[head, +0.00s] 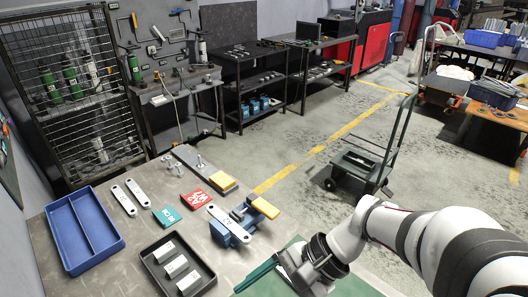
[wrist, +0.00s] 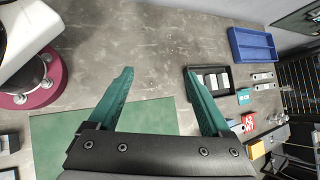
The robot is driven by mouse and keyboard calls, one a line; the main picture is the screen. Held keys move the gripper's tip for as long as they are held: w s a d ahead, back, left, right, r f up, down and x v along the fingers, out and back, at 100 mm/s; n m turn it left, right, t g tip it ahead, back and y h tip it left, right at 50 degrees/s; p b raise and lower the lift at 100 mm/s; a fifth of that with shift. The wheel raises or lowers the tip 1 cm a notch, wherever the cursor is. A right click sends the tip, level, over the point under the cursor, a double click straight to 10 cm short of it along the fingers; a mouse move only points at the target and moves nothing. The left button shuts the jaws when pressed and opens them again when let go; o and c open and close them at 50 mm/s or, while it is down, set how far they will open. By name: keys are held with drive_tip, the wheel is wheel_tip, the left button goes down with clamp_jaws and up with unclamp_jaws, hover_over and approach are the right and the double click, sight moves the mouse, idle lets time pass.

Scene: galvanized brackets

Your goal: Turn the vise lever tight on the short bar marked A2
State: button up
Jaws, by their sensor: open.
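A blue vise (head: 228,236) stands on the bench with a pale bar (head: 222,221) at its jaws; I cannot read any mark on the bar. A yellow grip (head: 265,208) sticks out at the vise's right side and looks like its lever. A red card (head: 195,199) with white lettering lies behind the vise, and it also shows in the wrist view (wrist: 248,122). My gripper (wrist: 159,72) is open and empty, its two green fingers wide apart. In the head view it is in front of the vise, apart from it.
A black tray (head: 150,256) holds several short pale bars. A blue divided tray (head: 59,216), two long bars and a teal card (head: 166,216) lie to the left. A dark plate (head: 184,153) with bolts and a yellow block (head: 222,181) are behind. A green mat (wrist: 52,145) is nearby.

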drive_tip(key=w+d+f+m+t+y, duration=0.3)
drive_tip(key=w+f+m+t, duration=0.15)
drive_tip(key=w, duration=0.55)
drive_tip(key=w+d+f+m+t+y, duration=0.35)
drive_tip(key=w+m, duration=0.25)
drive_tip(key=w, duration=0.4)
drive_tip(key=w+d+f+m+t, duration=0.1)
drive_tip(key=d+f+m+t, duration=0.1)
drive_tip(key=f, duration=0.1)
drive_tip(key=w+d+f+m+t+h, duration=0.1)
drive_tip(key=w+d+f+m+t, duration=0.1)
drive_tip(key=f, duration=0.1)
drive_tip(key=w+d+f+m+t+h, duration=0.1)
drive_tip(key=w+d+f+m+t, duration=0.1)
drive_tip(key=f, duration=0.1)
drive_tip(key=shift+w+d+t, duration=0.1)
drive_tip(key=shift+d+t, duration=0.2)
drive_tip(key=shift+w+f+h, duration=0.15)
drive_tip(key=shift+w+h, duration=0.1)
drive_tip(key=shift+w, duration=0.05)
approach(255, 199)
drive_tip(key=x, duration=0.4)
drive_tip(key=shift+w+a+f, duration=0.1)
drive_tip(key=shift+w+a, duration=0.1)
clamp_jaws()
